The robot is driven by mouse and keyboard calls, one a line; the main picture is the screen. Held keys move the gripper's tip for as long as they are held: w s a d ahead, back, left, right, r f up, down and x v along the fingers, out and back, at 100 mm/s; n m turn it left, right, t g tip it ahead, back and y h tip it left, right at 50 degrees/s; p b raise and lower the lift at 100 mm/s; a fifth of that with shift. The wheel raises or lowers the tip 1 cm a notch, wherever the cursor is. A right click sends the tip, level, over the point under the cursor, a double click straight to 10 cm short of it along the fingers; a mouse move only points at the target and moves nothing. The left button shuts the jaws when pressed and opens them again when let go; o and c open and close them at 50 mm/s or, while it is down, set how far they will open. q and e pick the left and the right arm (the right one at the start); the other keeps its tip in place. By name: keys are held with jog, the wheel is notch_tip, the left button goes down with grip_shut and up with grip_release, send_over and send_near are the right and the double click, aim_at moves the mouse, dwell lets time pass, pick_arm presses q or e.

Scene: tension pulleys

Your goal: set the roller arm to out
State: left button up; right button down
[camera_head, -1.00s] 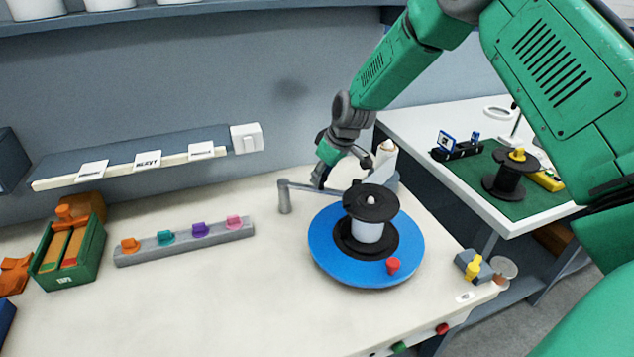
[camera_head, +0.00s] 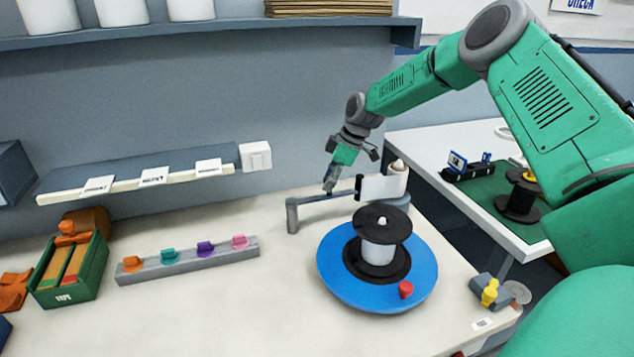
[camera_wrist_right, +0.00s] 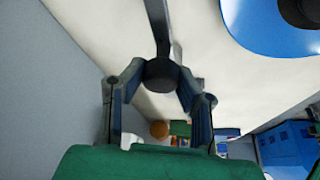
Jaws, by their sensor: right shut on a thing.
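The roller arm (camera_head: 315,198) is a thin grey bar on a short upright post (camera_head: 292,216) behind the blue turntable (camera_head: 330,262). It points right and slightly back, clear of the black-flanged spool (camera_head: 378,255). My right gripper (camera_head: 329,187) is at the bar from above. In the wrist view its fingers (camera_wrist_right: 160,85) are closed around a dark round knob (camera_wrist_right: 161,74) on the grey bar (camera_wrist_right: 157,25). A white strip (camera_head: 378,188) shows beside the bar's far end. The fingertips' exact contact is small in the head view. My left gripper is out of view.
A rail with coloured pegs (camera_head: 190,260) and a green box (camera_head: 75,275) lie left. A red knob (camera_head: 406,289) sits on the turntable. A yellow part (camera_head: 489,292) is at the right edge. A shelf with labels (camera_head: 140,180) runs behind.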

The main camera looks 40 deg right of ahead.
jog(key=shift+w+d, duration=0.1)
jog(key=shift+d, duration=0.05)
jog(key=c, duration=1.2)
grip_release()
jog(key=shift+d, duration=0.15)
jog(key=shift+f, duration=0.1)
jog(key=shift+d+r, duration=0.15)
jog(key=shift+r, duration=0.25)
jog(key=v, duration=1.1)
jog(key=shift+d+f, duration=0.1)
jog(key=shift+d, duration=0.15)
jog(key=shift+a, duration=0.15)
